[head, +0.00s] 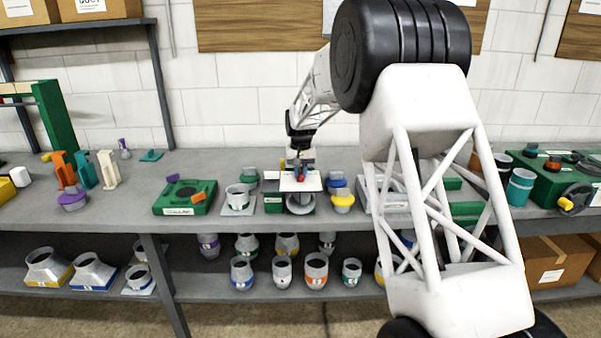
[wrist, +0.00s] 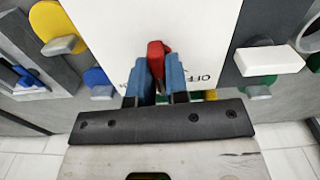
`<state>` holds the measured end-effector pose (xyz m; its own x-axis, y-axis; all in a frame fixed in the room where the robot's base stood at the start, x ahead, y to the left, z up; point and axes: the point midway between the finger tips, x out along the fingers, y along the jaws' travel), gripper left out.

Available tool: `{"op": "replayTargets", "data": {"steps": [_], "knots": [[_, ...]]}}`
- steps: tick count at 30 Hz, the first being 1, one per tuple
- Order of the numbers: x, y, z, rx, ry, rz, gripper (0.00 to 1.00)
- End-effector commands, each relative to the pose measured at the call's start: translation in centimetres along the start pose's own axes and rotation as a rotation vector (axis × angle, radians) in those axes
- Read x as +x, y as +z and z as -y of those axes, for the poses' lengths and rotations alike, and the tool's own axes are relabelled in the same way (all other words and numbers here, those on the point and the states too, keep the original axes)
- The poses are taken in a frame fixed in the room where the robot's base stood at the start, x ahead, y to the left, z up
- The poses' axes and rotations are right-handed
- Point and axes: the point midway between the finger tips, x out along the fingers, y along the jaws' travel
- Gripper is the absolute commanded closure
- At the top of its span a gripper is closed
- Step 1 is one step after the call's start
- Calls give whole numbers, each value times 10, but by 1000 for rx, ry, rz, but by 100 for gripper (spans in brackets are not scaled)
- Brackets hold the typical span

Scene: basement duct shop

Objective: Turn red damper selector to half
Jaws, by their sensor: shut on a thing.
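The red damper selector (wrist: 155,52) is a small red handle on a white plate (wrist: 110,22) in the wrist view. My gripper (wrist: 157,72) has two blue fingers, one on each side of the red handle, and is shut on it. Letters reading "OFF" show on the plate right of the fingers; other markings are mostly hidden by the fingers. In the head view the selector (head: 300,177) is a small red spot on the white plate (head: 288,185), under my gripper (head: 300,168). The exact angle of the handle is hard to tell.
A green unit with an orange handle (head: 198,196) and a grey duct collar (head: 238,198) stand left of the plate. Blue (head: 337,181) and yellow (head: 343,200) knobs stand close on its right. A green box with a black handwheel (head: 574,196) stands far right. The bench front is mostly clear.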

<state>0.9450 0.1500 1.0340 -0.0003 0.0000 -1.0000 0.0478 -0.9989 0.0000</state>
Motion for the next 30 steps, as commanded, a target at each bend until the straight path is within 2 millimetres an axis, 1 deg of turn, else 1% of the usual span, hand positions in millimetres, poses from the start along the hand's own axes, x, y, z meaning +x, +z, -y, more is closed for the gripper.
{"op": "replayTargets", "data": {"steps": [6, 17, 18, 22, 30], "knots": [[-1, 0, 0, 45, 0, -1, 100], [-1, 0, 0, 49, 0, -1, 100], [-1, 0, 0, 48, 0, -1, 79], [-1, 0, 0, 48, 0, -1, 60], [0, 0, 0, 48, 0, -1, 60]]}}
